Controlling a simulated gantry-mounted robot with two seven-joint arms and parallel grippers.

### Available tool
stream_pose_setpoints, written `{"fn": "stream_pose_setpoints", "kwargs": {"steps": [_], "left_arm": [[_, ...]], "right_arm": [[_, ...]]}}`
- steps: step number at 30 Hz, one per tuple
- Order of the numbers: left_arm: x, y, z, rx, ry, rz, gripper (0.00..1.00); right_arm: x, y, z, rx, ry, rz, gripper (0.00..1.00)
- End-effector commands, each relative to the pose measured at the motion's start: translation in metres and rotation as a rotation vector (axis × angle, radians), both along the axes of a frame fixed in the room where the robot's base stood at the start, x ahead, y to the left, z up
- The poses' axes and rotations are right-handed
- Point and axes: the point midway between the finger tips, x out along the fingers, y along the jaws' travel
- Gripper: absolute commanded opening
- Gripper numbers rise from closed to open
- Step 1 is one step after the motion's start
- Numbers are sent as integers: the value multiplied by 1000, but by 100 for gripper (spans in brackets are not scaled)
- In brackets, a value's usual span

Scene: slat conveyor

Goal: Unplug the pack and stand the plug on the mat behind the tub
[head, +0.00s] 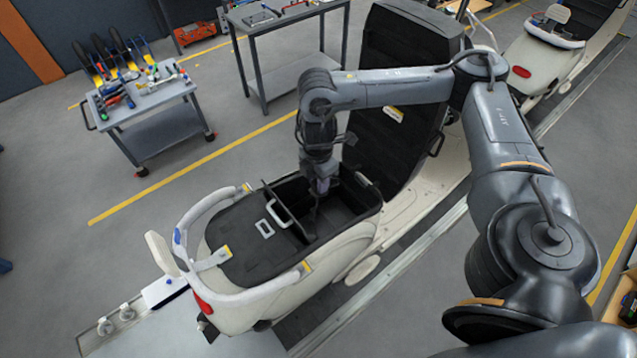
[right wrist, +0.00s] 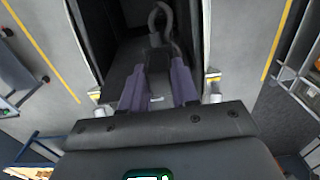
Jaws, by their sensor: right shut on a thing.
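The open black tub (head: 340,213) sits in the cream scooter body. My right gripper (head: 322,190) reaches down into it from above. A pale handle (head: 283,208) stands at the tub's rear edge and seems to belong to the pack; the pack is mostly hidden. I cannot tell whether the plug is still seated. The dark mat (head: 243,258) lies behind the tub, with a small grey frame (head: 265,228) on it. My left gripper is out of view.
A cream grab rail (head: 196,215) curves around the mat's rear. The black seat (head: 405,85) stands upright in front of the tub. A tool cart (head: 155,115) and a grey table (head: 280,30) stand at the back left. A second scooter (head: 540,65) is farther along the conveyor.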

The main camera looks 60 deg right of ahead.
Motion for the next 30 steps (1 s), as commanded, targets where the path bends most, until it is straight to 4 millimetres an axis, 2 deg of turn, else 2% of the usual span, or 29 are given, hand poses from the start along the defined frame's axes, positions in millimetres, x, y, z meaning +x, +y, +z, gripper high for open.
{"fn": "stream_pose_setpoints", "kwargs": {"steps": [15, 30], "left_arm": [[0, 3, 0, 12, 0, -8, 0], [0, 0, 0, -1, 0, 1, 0]], "right_arm": [[0, 0, 32, 0, -3, -1, 0], [-1, -1, 34, 0, 1, -3, 0]]}}
